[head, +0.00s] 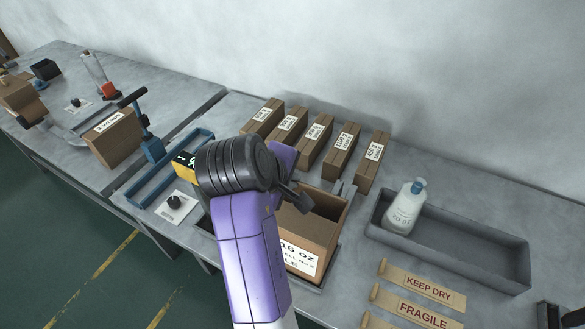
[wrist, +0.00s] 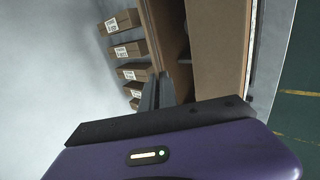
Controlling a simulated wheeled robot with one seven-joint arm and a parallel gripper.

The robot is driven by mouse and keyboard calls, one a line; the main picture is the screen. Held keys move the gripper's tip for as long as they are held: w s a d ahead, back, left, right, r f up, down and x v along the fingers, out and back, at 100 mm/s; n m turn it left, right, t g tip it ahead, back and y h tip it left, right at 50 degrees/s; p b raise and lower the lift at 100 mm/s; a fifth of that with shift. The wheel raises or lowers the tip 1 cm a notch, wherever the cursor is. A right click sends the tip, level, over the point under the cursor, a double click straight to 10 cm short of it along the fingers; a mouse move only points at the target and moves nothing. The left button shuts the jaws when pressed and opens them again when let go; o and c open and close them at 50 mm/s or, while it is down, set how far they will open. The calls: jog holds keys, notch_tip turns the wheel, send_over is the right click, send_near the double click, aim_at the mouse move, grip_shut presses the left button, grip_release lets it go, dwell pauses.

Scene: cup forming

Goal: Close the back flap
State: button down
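An open cardboard box (head: 325,232) with a "16 OZ" label stands on the bench in the head view, partly behind my arm. Its opening shows, with a brown panel lying inside or across the near part. In the wrist view the box (wrist: 231,45) is at the upper middle. A cardboard panel, seemingly the back flap (wrist: 166,30), runs along the box's left side there. My gripper (head: 292,196) is over the box's back left part. Its dark fingers (wrist: 167,84) look close together, with nothing seen between them, near that panel's lower end. I cannot tell whether they touch it.
Several closed, labelled cartons (head: 314,139) stand in a row behind the box. A grey tray (head: 470,247) holding a white bottle (head: 404,207) is on the right. "KEEP DRY" and "FRAGILE" strips (head: 420,283) lie in front. A blue frame (head: 165,170) is on the left.

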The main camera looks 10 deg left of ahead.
jog(key=shift+s+f+t, duration=0.3)
jog(key=shift+f+t, duration=0.05)
jog(key=shift+t, duration=0.25)
jog(key=shift+s+a+f+t+h+b, duration=0.1)
jog(key=shift+s+f+t+h+b, duration=0.15)
jog(key=shift+t, duration=0.2)
jog(key=shift+s+a+f+t+h+b, duration=0.15)
jog(key=shift+f+t+h, duration=0.1)
jog(key=shift+f+t, duration=0.15)
jog(key=shift+s+f+t+h+b, duration=0.1)
jog(key=shift+f+t+h+b, duration=0.15)
jog(key=shift+t+b, duration=0.4)
jog(key=shift+s+f+t+h+b, duration=0.1)
jog(key=shift+t+h+b, duration=0.15)
jog(key=shift+t+b, duration=0.3)
jog(key=c, duration=1.6)
grip_release()
jog(key=shift+c, duration=0.2)
jog(key=shift+r, duration=0.1)
